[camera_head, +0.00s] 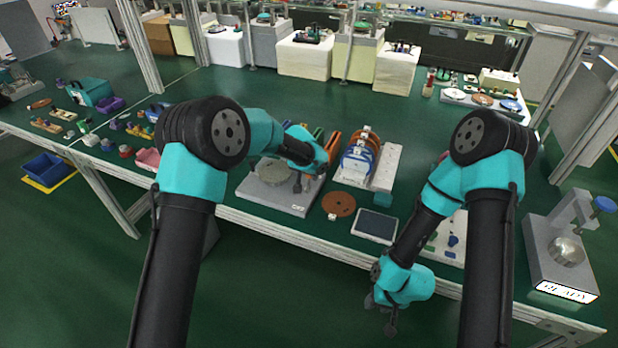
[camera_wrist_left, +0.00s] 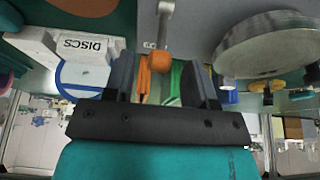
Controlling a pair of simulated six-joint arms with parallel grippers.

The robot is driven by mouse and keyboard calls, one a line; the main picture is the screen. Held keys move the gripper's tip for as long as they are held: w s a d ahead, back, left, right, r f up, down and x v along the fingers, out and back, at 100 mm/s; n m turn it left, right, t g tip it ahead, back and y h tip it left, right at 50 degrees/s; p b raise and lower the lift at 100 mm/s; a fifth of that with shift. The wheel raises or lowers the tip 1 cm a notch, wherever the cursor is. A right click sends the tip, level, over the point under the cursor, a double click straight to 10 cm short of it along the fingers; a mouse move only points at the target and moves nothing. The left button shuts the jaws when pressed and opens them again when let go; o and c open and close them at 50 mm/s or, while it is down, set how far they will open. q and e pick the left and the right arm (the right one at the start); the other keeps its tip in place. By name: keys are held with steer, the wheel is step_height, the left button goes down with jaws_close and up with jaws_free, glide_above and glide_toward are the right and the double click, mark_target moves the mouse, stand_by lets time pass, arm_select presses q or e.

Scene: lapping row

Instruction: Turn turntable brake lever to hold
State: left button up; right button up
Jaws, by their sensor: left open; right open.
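The turntable is a round grey plate (camera_head: 273,170) on a flat grey base (camera_head: 283,200) at the bench's front edge. In the left wrist view its metal disc (camera_wrist_left: 268,42) is at the upper right. The brake lever is a metal rod (camera_wrist_left: 166,22) ending in an orange knob (camera_wrist_left: 159,62). My left gripper (camera_head: 309,180) is over the right side of the base. In the wrist view its open fingers (camera_wrist_left: 160,82) are on either side of the knob, with gaps showing; contact cannot be told. In the head view the lever is hidden by the gripper. My right gripper (camera_head: 382,314) is open and empty, in front of the bench.
Right of the turntable stand a rack of discs (camera_head: 386,167), a brown disc (camera_head: 339,204) and a dark pad (camera_head: 375,224). The rack's DISCS label (camera_wrist_left: 84,45) shows in the wrist view. A grey device (camera_head: 560,255) is at the far right. Small parts crowd the left.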

arm_select(q)
steer(key=v, duration=1.2)
steer(key=shift+r, duration=0.25)
steer(key=shift+s+a, duration=0.1)
steer(key=shift+c, duration=0.3)
